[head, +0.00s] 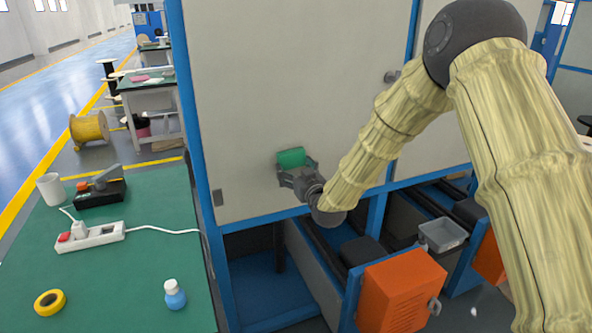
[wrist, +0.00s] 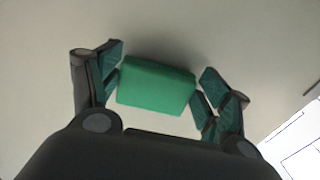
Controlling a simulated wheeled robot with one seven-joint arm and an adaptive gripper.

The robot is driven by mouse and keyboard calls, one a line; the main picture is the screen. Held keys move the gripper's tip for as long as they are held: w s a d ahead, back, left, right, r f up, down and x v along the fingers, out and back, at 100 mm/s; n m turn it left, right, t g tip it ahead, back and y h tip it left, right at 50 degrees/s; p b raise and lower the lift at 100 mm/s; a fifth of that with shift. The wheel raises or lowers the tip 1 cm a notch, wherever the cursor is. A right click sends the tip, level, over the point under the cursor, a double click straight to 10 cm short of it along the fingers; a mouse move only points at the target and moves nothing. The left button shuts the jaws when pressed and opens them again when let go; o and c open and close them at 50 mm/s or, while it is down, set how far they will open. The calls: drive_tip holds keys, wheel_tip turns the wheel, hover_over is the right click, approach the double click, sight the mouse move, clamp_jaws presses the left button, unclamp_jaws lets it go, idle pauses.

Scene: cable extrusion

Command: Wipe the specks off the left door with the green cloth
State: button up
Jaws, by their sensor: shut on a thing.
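The left door (head: 275,75) is a pale grey panel in a blue frame. No specks can be made out on it in either view. The green cloth (head: 291,158) is a small folded block at the lower middle of the door. My gripper (head: 297,172) is shut on the cloth and holds it at the door surface; I cannot tell whether it touches. In the wrist view the cloth (wrist: 157,86) sits between the two fingers (wrist: 158,92), with the pale door (wrist: 190,30) behind it.
A green table (head: 130,270) at the left holds a power strip (head: 90,237), yellow tape (head: 50,302), a blue bottle (head: 174,294) and a white cup (head: 51,189). An orange box (head: 401,291) and a grey bin (head: 442,235) stand below the doors.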

drive_tip(key=shift+v, duration=2.95)
drive_tip(key=shift+s, duration=0.1)
drive_tip(key=shift+b+v, duration=0.3)
drive_tip(key=shift+v, duration=1.05)
